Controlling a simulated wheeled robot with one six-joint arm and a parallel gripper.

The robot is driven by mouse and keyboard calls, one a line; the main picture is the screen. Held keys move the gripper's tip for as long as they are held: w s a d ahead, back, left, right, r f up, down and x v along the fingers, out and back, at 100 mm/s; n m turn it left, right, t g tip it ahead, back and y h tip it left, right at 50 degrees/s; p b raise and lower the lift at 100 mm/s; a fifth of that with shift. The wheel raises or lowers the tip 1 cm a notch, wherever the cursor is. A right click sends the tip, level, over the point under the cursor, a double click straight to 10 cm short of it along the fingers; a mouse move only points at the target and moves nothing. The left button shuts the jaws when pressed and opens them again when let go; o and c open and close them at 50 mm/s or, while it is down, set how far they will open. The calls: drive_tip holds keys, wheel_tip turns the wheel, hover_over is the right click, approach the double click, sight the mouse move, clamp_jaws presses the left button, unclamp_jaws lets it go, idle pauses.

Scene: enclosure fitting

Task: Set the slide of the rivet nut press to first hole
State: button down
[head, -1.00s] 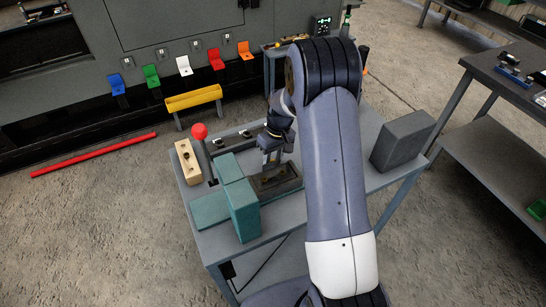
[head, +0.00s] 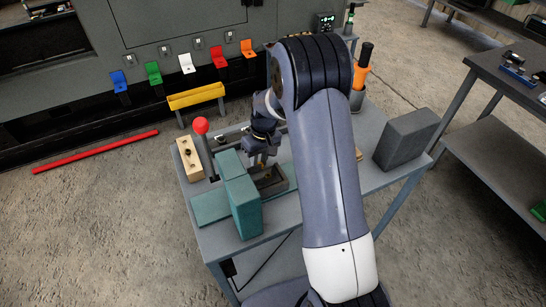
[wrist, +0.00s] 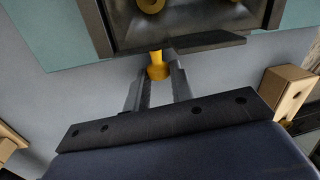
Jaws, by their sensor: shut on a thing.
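The teal rivet nut press (head: 246,208) stands on the grey bench, with a red ball-topped lever (head: 201,126) at its left. Its dark slide (head: 284,183) sits at the right side of the teal body; it shows in the wrist view (wrist: 205,42) at the top, with brass-coloured round parts in it. A yellow knob (wrist: 157,70) sticks out from the slide's near edge. My gripper (wrist: 158,80) is shut on this knob; in the head view my gripper (head: 262,161) is just behind the slide. The slide's holes cannot be made out.
A wooden block (head: 188,160) lies left of the lever. A dark grey box (head: 407,140) stands at the bench's right. A cup (head: 357,99) with an orange-handled tool stands at the back.

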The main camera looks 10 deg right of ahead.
drive_tip(key=a, duration=0.4)
drive_tip(key=shift+s+a, duration=0.3)
drive_tip(key=shift+s, duration=0.1)
drive_tip(key=c, duration=1.3)
unclamp_jaws()
drive_tip(key=shift+d, duration=0.1)
drive_tip(key=shift+o, duration=0.2)
wheel_tip(320, 180, up, 11)
drive_tip(key=d+b, duration=0.1)
drive_tip(key=b, duration=0.1)
drive_tip(key=shift+w+d+f, duration=0.15)
drive_tip(key=shift+w+d, duration=0.1)
